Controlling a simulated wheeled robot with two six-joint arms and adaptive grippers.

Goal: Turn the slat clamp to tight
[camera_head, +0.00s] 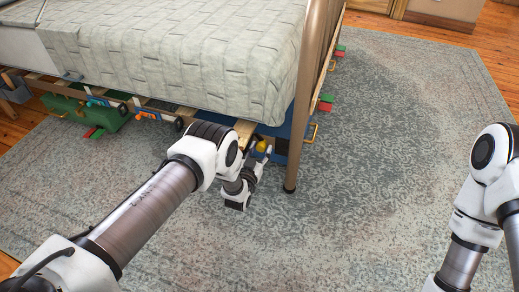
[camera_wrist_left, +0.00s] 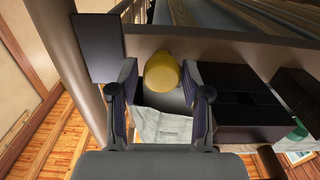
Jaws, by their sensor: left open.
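A yellow rounded knob (camera_head: 261,147) shows under the bed's foot end, close to the bed post. It looks like part of the slat clamp, but its turned position cannot be told. In the left wrist view the yellow knob (camera_wrist_left: 161,70) sits on the bed frame, between and just beyond the fingertips. My left gripper (camera_head: 259,163) is open at the knob, with one finger on either side in the left wrist view (camera_wrist_left: 163,88). I cannot tell whether the fingers touch it. My right arm stands at the right edge; its gripper is out of view.
The bed (camera_head: 190,50) with a pale quilt overhangs the knob. A metal bed post (camera_head: 301,105) stands just right of my left gripper. A green box (camera_head: 105,118) and small blue parts with orange handles (camera_head: 146,115) lie under the bed's edge. The rug (camera_head: 390,130) is clear at right.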

